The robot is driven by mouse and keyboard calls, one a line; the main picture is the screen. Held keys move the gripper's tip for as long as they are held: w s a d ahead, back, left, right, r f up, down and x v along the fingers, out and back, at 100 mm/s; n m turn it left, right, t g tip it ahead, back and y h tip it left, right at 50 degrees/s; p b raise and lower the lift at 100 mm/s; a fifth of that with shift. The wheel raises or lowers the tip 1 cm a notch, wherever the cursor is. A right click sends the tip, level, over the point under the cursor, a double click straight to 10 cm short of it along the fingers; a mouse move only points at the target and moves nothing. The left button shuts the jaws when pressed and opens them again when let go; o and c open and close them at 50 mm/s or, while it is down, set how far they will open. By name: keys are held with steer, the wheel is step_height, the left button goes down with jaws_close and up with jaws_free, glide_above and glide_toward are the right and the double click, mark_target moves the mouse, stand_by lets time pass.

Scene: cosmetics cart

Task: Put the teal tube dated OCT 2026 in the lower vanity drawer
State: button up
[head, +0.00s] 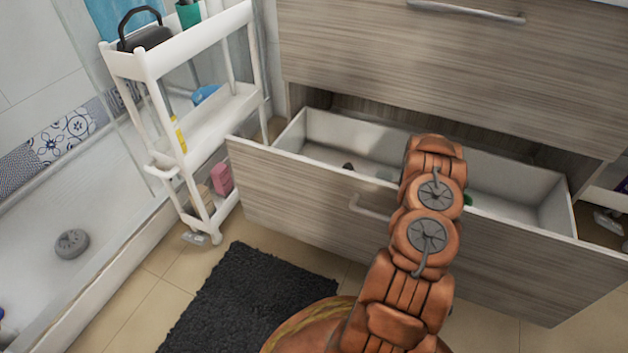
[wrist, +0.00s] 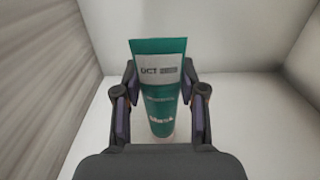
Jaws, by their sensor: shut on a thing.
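The teal tube (wrist: 160,110) stands upright in the wrist view, with a pale label that reads OCT; the rest of the date is too small to read. My gripper (wrist: 160,98) is shut on the tube, one finger on each side. White drawer walls and floor surround it. In the head view, my arm reaches over the open lower vanity drawer (head: 335,134) and hides the gripper. A small green bit of the tube (head: 468,200) shows just right of my arm, inside the drawer. Whether the tube touches the drawer floor I cannot tell.
A small dark thing (head: 348,166) shows in the drawer left of my arm. The closed upper drawer (head: 450,60) overhangs behind. A white cart (head: 150,62) at left holds a black caddy (head: 146,38) and another teal item (head: 188,14). A dark mat (head: 250,295) lies on the floor.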

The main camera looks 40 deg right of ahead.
steer(key=shift+f, duration=0.15)
steer(key=o, duration=1.2)
steer(key=shift+c, duration=0.2)
steer(key=shift+s+r, duration=0.1)
steer(key=shift+r, duration=0.15)
steer(key=p+v, duration=0.4)
steer(key=v, duration=0.7)
steer(key=shift+s+d, duration=0.25)
steer(key=shift+s, duration=0.1)
steer(key=shift+f, duration=0.15)
